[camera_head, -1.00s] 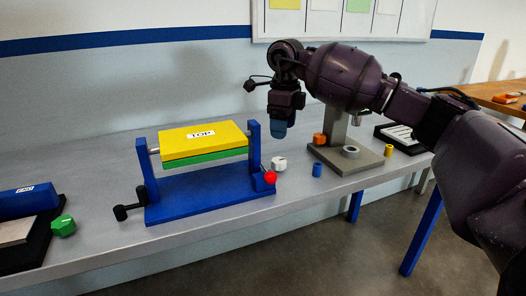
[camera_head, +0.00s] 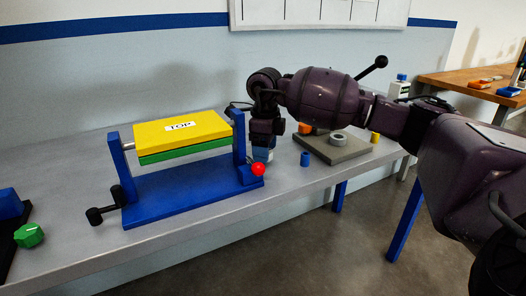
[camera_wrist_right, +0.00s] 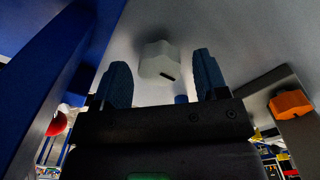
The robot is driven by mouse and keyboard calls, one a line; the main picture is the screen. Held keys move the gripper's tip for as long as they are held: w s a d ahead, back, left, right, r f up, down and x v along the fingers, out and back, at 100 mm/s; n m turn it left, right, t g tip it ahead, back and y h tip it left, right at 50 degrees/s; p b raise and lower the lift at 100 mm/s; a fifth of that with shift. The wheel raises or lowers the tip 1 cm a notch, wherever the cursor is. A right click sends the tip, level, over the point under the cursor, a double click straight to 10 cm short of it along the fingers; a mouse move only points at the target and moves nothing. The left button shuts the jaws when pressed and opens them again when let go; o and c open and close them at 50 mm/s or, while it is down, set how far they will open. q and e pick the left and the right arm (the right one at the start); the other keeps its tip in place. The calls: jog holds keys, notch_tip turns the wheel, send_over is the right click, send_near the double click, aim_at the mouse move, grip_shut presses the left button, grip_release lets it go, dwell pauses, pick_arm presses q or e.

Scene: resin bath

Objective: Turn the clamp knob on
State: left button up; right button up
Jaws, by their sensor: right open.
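That gripper is open, points down beside the blue stand's right post, and holds nothing. It also shows in the wrist view (camera_wrist_right: 162,80), with a blue finger on each side of the knob. Contact with the knob cannot be told. A green knob (camera_head: 29,235) sits far left on the bench, away from my gripper. My left gripper is not in view.
The blue stand (camera_head: 180,195) carries a yellow and green block marked TOP (camera_head: 182,133). Its red ball (camera_head: 258,169) is close to my gripper. A grey plate (camera_head: 335,150) with a ring and a blue cylinder (camera_head: 304,159) stand to the right. The front bench strip is clear.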

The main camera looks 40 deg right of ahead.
jog(key=shift+f, duration=0.15)
jog(key=c, duration=0.9)
jog(key=shift+c, duration=0.2)
